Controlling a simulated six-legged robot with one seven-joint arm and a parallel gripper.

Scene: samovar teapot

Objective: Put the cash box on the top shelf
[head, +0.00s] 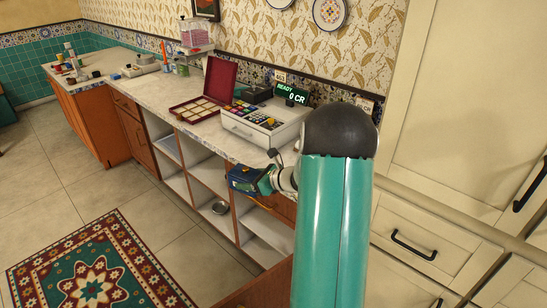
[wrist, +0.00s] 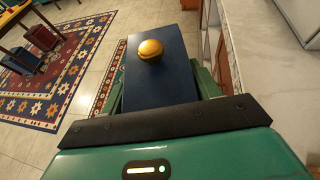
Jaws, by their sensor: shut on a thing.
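The cash box, a dark blue box with a round gold knob, shows between my green fingers in the wrist view (wrist: 160,82). In the head view the cash box (head: 240,177) is small and partly covered by my gripper (head: 250,179). My gripper is shut on it and holds it up in front of the open shelf unit (head: 236,219) under the counter. The unit has upper and lower compartments; the upper ones (head: 209,171) are just left of the box. My arm hides the unit's right part.
Above, the marble counter (head: 160,97) carries a cash register (head: 262,127) and an open red case (head: 217,80). Cream cabinets (head: 425,235) stand at right. The tiled floor at left is clear, with a patterned rug (head: 95,270).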

